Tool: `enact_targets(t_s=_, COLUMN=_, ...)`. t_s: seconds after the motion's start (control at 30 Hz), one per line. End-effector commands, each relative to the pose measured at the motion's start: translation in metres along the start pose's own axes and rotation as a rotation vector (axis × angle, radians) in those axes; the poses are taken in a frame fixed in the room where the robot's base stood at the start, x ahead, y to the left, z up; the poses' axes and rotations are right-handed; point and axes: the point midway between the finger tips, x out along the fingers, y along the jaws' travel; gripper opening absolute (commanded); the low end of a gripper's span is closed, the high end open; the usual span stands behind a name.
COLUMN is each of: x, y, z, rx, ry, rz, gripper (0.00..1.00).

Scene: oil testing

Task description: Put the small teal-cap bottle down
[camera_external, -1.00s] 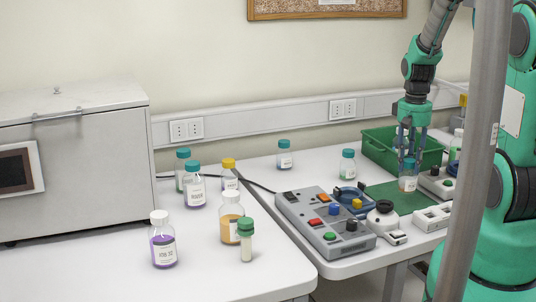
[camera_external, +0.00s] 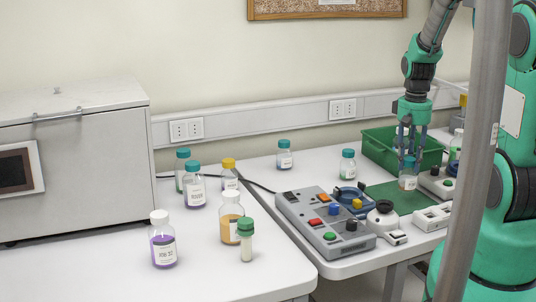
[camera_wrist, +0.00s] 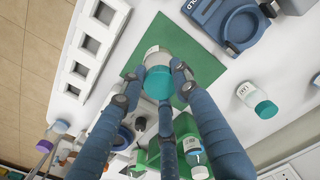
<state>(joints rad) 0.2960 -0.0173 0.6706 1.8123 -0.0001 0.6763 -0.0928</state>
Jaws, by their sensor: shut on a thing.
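My gripper (camera_external: 409,153) is shut on a small teal-cap bottle (camera_external: 408,184) over the green mat (camera_external: 382,192), in front of the green crate. In the wrist view, its blue fingers surround the teal cap (camera_wrist: 158,80), and the pale bottle body (camera_wrist: 154,54) shows beyond it. The bottle looks upright in the external view. Its base is over or on the mat (camera_wrist: 202,62); I cannot tell whether it touches. The pole hides part of the table to the right.
The green crate (camera_external: 377,151) stands close behind the bottle. A grey control box (camera_external: 312,228), a blue holder (camera_external: 350,196) and a white rack (camera_external: 432,218) lie nearby. Another teal-cap bottle (camera_external: 348,165) stands left of the crate. Bare mat shows around the held bottle.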

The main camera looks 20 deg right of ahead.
Motion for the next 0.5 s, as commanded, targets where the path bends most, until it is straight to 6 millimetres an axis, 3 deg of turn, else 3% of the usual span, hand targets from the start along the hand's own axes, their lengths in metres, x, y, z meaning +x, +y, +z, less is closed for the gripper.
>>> enact_targets(t_s=0.17, x=-0.026, y=0.000, z=-0.001, rx=0.000, ry=0.005, rz=0.000, gripper=0.00)
enact_targets(t_s=0.5, x=-0.099, y=0.000, z=-0.001, rx=0.000, ry=0.005, rz=0.000, gripper=0.00)
